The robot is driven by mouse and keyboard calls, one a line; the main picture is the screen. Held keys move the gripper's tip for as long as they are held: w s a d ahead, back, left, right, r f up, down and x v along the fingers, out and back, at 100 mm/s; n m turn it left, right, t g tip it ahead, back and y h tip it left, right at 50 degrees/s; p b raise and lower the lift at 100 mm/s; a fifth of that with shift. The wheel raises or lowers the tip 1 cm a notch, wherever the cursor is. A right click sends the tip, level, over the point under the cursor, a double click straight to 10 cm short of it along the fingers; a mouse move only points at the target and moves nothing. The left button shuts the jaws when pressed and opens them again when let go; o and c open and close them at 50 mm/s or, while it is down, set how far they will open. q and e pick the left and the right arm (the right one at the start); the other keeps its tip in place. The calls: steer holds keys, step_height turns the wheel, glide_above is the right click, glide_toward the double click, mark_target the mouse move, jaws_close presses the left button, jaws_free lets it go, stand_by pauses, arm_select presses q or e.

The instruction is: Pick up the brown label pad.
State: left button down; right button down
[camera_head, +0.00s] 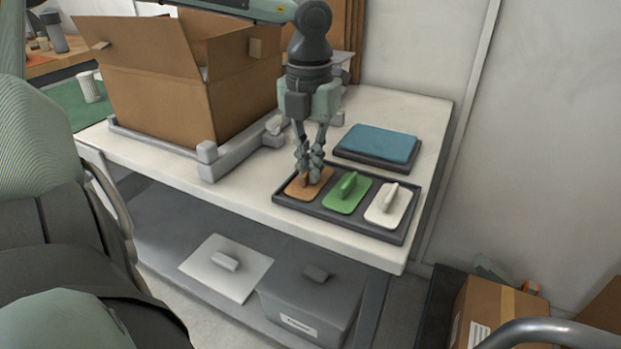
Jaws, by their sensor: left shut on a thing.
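The brown label pad (296,188) lies at the left end of a dark tray (381,234) on the white table. It is a flat orange-brown plate, and its handle is mostly hidden by the fingers. My left gripper (309,180) points down over it and is shut on it. The pad appears still in the tray; I cannot tell whether it is lifted at all. A green pad (336,203) and a white pad (378,217) with raised handles lie to its right in the same tray. My right gripper is not in view.
An open cardboard box (155,100) stands in a grey frame (207,168) at the left of the white table (420,115). A blue pad (378,143) on a dark base lies behind the tray. Lidded bins (310,300) stand below. Cartons (490,310) are at the lower right.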

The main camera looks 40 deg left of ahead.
arm_select(q)
steer(key=shift+r, duration=0.1)
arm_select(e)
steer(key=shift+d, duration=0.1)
arm_select(q)
steer(key=shift+r, duration=0.45)
steer(key=r, duration=0.2)
steer(key=a+r, duration=0.1)
steer(key=shift+w+r, duration=0.2)
steer(key=shift+r, duration=0.2)
steer(key=w+a+r, duration=0.1)
steer(key=a+r, duration=0.5)
steer(key=a, duration=0.4)
steer(key=shift+w+a+b, duration=0.25)
steer(key=shift+b, duration=0.15)
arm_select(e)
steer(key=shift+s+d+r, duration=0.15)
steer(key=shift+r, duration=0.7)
arm_select(q)
steer(key=shift+r, duration=0.1)
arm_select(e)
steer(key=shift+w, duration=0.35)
